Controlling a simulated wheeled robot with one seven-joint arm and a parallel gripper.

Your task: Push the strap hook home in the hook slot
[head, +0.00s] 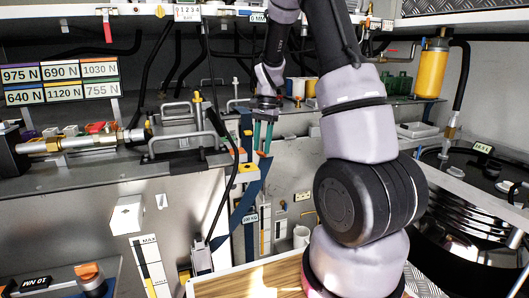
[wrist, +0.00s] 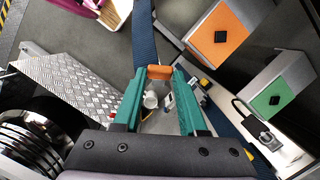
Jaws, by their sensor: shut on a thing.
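My gripper (head: 263,148) hangs in the middle of the head view, with its teal fingers pointing down. In the wrist view its fingertips (wrist: 161,76) are closed on a small orange piece, which I take for the strap hook (wrist: 159,71). A dark blue strap (wrist: 145,40) runs away from this piece. In the head view the blue strap (head: 252,190) hangs below the fingers. I cannot make out the hook slot for certain, nor whether the hook touches it.
An orange-faced block (wrist: 240,36) and a green-faced block (wrist: 285,86), each with a black square, stand right in the wrist view. A checkered metal plate (wrist: 70,90) lies left. Pipes and handles (head: 180,135) crowd the bench left of my gripper; a dark round tank (head: 470,200) stands right.

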